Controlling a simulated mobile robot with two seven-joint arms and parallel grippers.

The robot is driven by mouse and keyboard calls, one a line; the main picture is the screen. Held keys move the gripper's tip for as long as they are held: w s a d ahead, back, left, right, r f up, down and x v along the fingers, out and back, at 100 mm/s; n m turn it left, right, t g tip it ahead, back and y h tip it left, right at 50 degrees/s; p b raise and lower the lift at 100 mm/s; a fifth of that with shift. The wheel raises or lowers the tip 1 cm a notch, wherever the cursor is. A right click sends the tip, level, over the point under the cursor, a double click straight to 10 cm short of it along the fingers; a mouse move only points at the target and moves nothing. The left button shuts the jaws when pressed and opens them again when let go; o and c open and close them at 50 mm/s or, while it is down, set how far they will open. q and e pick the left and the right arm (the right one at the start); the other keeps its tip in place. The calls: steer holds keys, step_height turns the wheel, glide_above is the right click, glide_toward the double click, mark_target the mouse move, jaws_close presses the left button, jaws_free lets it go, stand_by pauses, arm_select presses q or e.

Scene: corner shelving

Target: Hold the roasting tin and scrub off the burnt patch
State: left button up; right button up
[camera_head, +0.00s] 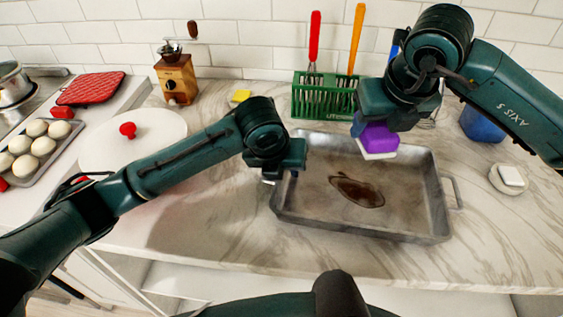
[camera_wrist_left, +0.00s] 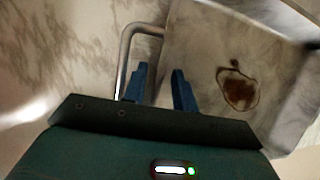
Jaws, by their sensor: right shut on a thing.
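The grey metal roasting tin (camera_head: 415,232) sits on the marble counter, with a dark brown burnt patch (camera_head: 357,190) on its floor. The patch also shows in the left wrist view (camera_wrist_left: 238,92). My right gripper (camera_head: 376,122) is shut on a purple sponge (camera_head: 379,138) with a white underside, held above the back part of the tin, apart from the patch. My left gripper (camera_wrist_left: 160,80) is open at the tin's left end. In the left wrist view its blue fingers are apart, one within the loop of the tin's handle (camera_wrist_left: 124,55), the other over the tin's side.
A green rack (camera_head: 322,97) with red- and orange-handled tools stands behind the tin. A white dish (camera_head: 508,179) lies to the right. A white lid (camera_head: 105,150), an egg tray (camera_head: 28,172) and a wooden grinder (camera_head: 177,80) stand left. The counter before the tin is clear.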

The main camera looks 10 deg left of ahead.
arm_select(q)
steer(key=shift+c, duration=0.2)
jaws_close()
stand_by(1.5)
steer(key=shift+c, duration=0.6)
jaws_free()
jaws_close()
stand_by(0.8)
